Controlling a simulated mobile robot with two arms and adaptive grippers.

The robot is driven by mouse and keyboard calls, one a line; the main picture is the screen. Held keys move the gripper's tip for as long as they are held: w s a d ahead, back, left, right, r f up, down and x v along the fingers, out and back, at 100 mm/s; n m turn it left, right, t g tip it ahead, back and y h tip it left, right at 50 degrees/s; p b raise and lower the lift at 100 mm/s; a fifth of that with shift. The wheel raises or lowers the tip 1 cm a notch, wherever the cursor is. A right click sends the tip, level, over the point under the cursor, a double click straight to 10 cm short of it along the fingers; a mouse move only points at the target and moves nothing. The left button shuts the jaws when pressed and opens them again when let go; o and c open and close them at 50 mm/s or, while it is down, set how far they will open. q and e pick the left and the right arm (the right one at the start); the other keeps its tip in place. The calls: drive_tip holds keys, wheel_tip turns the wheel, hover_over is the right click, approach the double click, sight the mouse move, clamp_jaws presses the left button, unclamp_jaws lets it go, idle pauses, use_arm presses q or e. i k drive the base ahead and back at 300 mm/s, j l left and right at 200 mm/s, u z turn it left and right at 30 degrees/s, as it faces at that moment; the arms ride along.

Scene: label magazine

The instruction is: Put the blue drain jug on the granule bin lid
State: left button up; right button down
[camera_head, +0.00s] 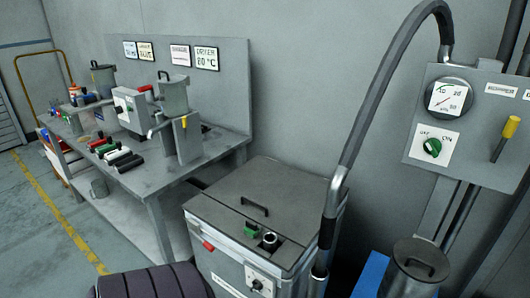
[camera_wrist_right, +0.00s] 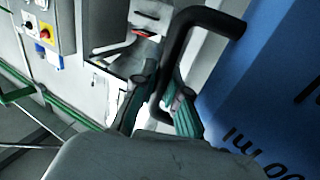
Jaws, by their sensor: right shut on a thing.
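The blue drain jug (camera_wrist_right: 262,95) fills the right of the right wrist view, with dark volume markings on its side and a black handle (camera_wrist_right: 210,18). My right gripper (camera_wrist_right: 166,98) has its teal fingers on either side of the handle and is shut on it. The granule bin lid (camera_head: 225,204) is the grey top of the bin in the middle of the head view. It has a black handle, a green block and a dark round fitting near its front edge. Neither gripper shows in the head view.
A curved hose (camera_head: 347,160) comes down at the bin's right side. A workbench (camera_head: 170,175) with several tools and devices is on the left. The lid's left and back areas are bare.

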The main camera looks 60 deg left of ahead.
sight(299, 200)
drive_tip(key=k+u, duration=0.1)
drive_tip(key=u, duration=0.3)
drive_tip(key=j+u, duration=0.1)
drive_tip(key=u, duration=0.25)
drive_tip(key=k+j+u, duration=0.1)
drive_tip(key=u, duration=0.3)
drive_tip(key=i+j, duration=0.5)
drive_tip(key=j, duration=0.2)
drive_tip(key=i+j, duration=0.5)
drive_tip(key=j, duration=0.15)
drive_tip(key=i+j+u, duration=0.1)
drive_tip(key=i+j, duration=0.4)
drive_tip(key=j, duration=0.2)
